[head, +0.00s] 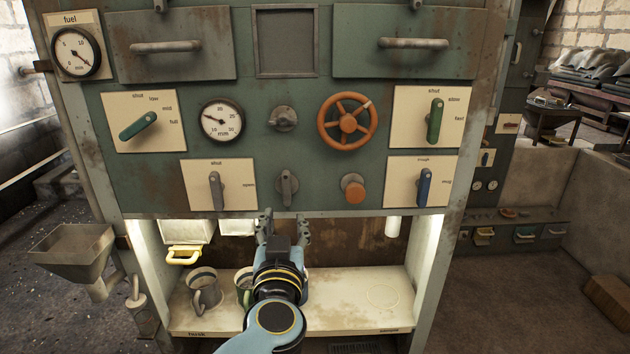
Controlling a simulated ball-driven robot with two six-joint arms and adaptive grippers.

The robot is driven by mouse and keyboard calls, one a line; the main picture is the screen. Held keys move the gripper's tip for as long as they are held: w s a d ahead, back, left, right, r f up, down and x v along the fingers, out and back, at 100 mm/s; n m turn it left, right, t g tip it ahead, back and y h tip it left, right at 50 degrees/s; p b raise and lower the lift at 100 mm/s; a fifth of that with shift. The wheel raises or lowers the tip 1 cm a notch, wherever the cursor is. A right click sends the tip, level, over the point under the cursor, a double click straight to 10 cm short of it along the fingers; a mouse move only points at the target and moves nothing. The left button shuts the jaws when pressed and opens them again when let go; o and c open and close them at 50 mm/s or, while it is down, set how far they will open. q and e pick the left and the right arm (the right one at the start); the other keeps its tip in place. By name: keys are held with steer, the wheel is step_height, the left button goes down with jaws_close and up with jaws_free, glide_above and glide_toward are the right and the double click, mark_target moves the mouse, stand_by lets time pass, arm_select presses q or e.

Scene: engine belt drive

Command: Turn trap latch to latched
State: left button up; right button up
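No label in view reads trap latch, so I cannot tell for certain which control it is. A grey unmarked lever knob (286,188) sits at the lower middle of the green panel, its handle upright. My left gripper (285,222) is just below this knob, pointing up toward the panel. Its two fingers stand apart with nothing visible between them. The gripper appears apart from the knob, though the exact depth gap is hard to tell. My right gripper is not in view.
A grey lever on a shut/open plate (240,171) is left of the knob; an orange knob (353,188) is right. An orange handwheel (347,121) is above. Mugs (205,291) stand on the lit shelf (350,318), whose right side is clear.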

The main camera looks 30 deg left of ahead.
mark_target(286, 190)
arm_select(q)
steer(key=x, duration=1.1)
steer(key=shift+w+a+r, duration=0.1)
steer(key=shift+a+r, duration=0.05)
steer(key=shift+r, duration=0.1)
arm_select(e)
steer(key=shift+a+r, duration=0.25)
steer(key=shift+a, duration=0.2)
arm_select(q)
steer(key=shift+c, duration=0.5)
jaws_close()
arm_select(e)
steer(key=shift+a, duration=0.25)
